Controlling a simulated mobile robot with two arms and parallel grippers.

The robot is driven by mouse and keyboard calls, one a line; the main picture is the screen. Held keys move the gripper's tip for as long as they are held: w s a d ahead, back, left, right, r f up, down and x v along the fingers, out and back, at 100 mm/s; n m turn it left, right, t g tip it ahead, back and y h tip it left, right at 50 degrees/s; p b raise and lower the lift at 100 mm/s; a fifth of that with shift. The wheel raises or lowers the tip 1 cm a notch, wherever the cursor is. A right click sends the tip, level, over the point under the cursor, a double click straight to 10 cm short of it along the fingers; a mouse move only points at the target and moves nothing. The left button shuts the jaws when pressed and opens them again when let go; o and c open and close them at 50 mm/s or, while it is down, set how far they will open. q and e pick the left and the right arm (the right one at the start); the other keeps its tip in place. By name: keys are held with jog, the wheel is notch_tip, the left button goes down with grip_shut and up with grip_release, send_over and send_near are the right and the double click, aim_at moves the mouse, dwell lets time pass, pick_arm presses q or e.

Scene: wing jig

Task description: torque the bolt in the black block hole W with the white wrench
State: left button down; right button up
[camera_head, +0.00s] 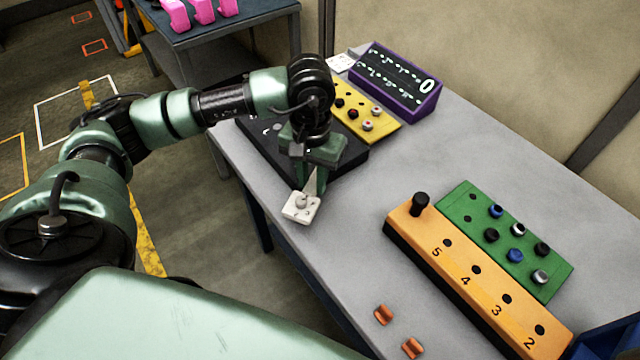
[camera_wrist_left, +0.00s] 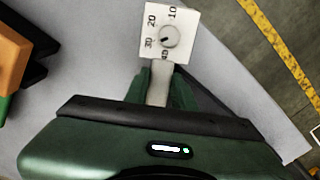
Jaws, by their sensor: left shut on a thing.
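The white wrench (camera_head: 301,207) has a square dial head, which reads 10 to 40 in the left wrist view (camera_wrist_left: 172,32). My left gripper (camera_head: 311,178) is shut on its pale handle, and the head sticks out beyond the fingertips, near the table's left edge. The black block (camera_head: 262,128) lies flat on the table behind and partly under my gripper. It has small white marks, but my arm covers much of it, so I cannot make out hole W or its bolt. My right gripper is not in view.
A yellow plate (camera_head: 379,131) with bolts and a purple display box (camera_head: 437,103) stand behind the block. An orange numbered block (camera_head: 462,290) and a green bolt plate (camera_head: 468,199) are at right. Orange pieces (camera_head: 383,315) lie in front. The middle of the grey table (camera_head: 400,170) is clear.

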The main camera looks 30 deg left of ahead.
pick_arm(q)
jog(key=shift+a+r+m, duration=0.1)
jog(key=shift+a+m, duration=0.3)
jog(key=shift+a, duration=0.05)
jog(key=shift+a+m+b, duration=0.5)
jog(key=shift+a+b, duration=0.2)
jog(key=shift+b, duration=0.25)
jog(key=shift+a+m+b, duration=0.4)
jog(key=shift+a+m, duration=0.1)
